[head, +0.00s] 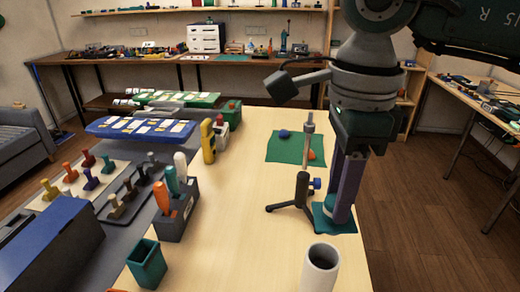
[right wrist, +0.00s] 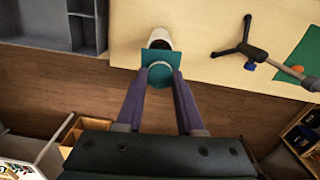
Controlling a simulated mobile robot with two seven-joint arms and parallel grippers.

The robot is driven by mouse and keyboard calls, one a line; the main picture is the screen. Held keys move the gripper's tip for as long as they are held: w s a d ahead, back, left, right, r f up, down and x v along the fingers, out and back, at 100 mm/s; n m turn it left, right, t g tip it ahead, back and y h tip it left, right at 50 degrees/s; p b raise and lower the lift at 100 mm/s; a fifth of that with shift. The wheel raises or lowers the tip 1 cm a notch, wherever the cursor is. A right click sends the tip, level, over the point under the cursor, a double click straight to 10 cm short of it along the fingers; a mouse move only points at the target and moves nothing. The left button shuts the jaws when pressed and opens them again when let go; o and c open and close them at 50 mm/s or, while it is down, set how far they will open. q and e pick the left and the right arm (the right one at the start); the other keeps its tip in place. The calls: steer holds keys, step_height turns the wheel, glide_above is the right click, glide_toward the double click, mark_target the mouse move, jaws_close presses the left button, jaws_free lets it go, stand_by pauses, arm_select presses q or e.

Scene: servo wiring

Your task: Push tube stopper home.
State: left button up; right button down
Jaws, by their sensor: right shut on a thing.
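My right gripper (head: 336,215) points down at the right edge of the bench, shut on a small pale, round-rimmed thing (right wrist: 160,66) between its fingertips. I cannot tell whether this is the stopper. A flat teal square (right wrist: 149,55) shows at the fingertips; whether it touches the held thing is unclear. Just left of the gripper in the head view, a black tripod stand (head: 301,190) with a blue knob holds an upright grey rod or tube (head: 309,130). The stand also shows in the right wrist view (right wrist: 246,35). My left gripper is not in view.
A white open cylinder (head: 320,268) stands close in front of the gripper. A green mat (head: 284,150) carries a blue and an orange piece. A teal cup (head: 147,264) and a dark tool holder (head: 176,222) stand left. The bench middle is clear.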

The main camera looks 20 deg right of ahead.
mark_target(332, 225)
steer(key=shift+f+b, duration=2.65)
steer(key=shift+f, duration=0.4)
steer(key=shift+b, duration=0.45)
steer(key=shift+f+b, duration=1.35)
steer(key=shift+r, duration=0.1)
